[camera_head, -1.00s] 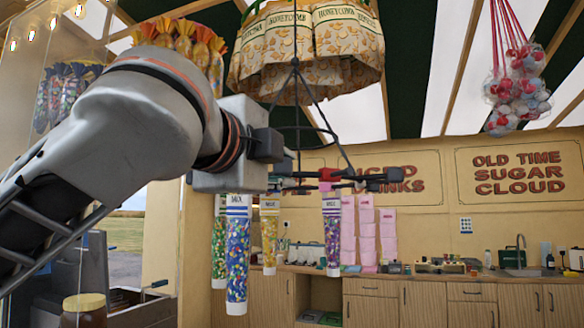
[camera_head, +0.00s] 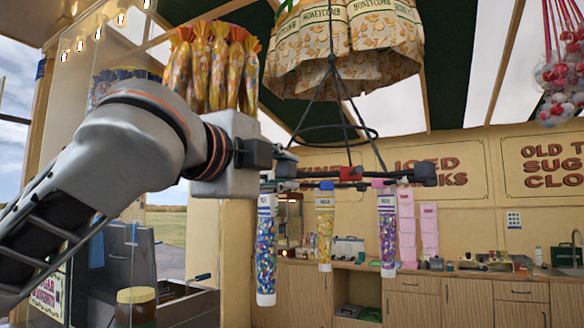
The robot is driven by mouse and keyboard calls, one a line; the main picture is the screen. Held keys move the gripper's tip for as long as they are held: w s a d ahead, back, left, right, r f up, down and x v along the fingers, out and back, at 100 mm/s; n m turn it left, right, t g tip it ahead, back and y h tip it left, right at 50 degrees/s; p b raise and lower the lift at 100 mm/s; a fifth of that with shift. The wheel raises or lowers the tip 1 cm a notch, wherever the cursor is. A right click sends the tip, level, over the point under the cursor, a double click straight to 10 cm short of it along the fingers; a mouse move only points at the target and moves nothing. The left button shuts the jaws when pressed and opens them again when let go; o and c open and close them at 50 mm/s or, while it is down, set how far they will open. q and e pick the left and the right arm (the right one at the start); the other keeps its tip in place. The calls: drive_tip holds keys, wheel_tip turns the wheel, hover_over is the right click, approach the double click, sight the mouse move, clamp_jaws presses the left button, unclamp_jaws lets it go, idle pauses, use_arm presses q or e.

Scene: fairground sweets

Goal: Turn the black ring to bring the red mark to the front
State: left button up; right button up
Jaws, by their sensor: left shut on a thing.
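The black ring (camera_head: 404,180) hangs level from dark rods under the honeycomb bags, with black blocks along it. The red mark (camera_head: 351,173) shows near the middle of its visible width, apparently on the near side. A pink mark (camera_head: 379,183) shows a little lower and to its right. Tubes of sweets hang below: blue (camera_head: 266,250), yellow (camera_head: 325,235) and purple (camera_head: 388,235). My left gripper (camera_head: 286,160) is shut at the ring's left side; the gripped spot is partly hidden by its fingers. My right gripper is out of view.
Honeycomb bags (camera_head: 345,45) hang above, with a thinner black hoop (camera_head: 335,130) between them and the ring. Wrapped sweets (camera_head: 210,65) are behind my left arm. A counter (camera_head: 410,305) stands along the back wall. Open air lies right of the ring.

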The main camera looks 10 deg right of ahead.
use_arm(q)
drive_tip(key=w+a+p, duration=0.4)
drive_tip(key=w+a, duration=0.3)
drive_tip(key=w, duration=0.1)
drive_tip(key=shift+w+a, duration=0.25)
drive_tip(key=shift+w, duration=0.15)
idle(0.4)
drive_tip(key=shift+c, duration=0.2)
drive_tip(key=o, duration=0.8)
drive_tip(key=shift+s, duration=0.1)
drive_tip(key=v, duration=1)
